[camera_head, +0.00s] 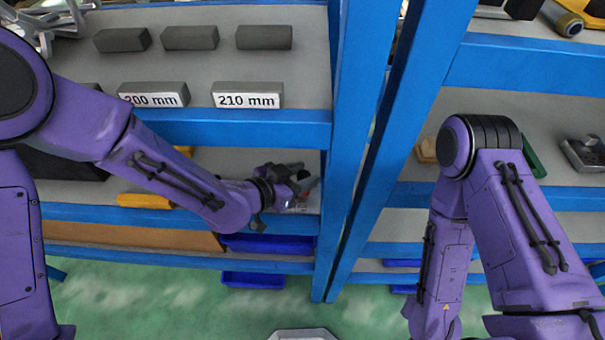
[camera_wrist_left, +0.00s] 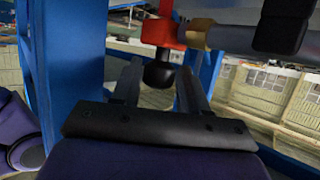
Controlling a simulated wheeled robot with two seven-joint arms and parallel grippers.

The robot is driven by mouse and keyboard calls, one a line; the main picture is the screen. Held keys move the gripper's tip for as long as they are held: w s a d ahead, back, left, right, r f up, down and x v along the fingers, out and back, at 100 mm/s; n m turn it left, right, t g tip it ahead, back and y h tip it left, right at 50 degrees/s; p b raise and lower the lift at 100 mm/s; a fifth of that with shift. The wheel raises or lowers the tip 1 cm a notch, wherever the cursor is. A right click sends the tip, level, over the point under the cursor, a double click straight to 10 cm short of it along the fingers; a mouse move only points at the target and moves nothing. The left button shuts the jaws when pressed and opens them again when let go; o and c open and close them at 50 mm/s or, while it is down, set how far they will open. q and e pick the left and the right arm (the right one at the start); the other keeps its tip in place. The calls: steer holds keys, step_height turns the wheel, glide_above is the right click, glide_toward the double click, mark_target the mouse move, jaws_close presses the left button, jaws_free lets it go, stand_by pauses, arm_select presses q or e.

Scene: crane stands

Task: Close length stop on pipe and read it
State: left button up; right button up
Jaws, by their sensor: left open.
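In the left wrist view a red part (camera_wrist_left: 164,32) stands beyond the fingers of my left gripper (camera_wrist_left: 157,78). A black knob (camera_wrist_left: 159,73) hangs below the red part and sits between the two open fingers; I cannot tell if they touch it. A brass-coloured piece (camera_wrist_left: 195,34) adjoins the red part, and a grey bar, perhaps the pipe (camera_wrist_left: 236,43), runs right from it. In the head view my left gripper (camera_head: 294,187) reaches into the middle shelf near the blue post, hiding most of what is there. My right gripper is out of view.
Blocks labelled 200 mm (camera_head: 153,94) and 210 mm (camera_head: 247,95) lie on the upper left shelf. A blue post (camera_head: 345,130) stands just right of my left gripper. Blue bins (camera_head: 268,243) are below. A dark block (camera_wrist_left: 281,27) fills the wrist view's upper right.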

arm_select(q)
steer(key=p+v, duration=0.3)
steer(key=v, duration=0.7)
steer(key=shift+s, duration=0.2)
steer(key=shift+a, duration=0.15)
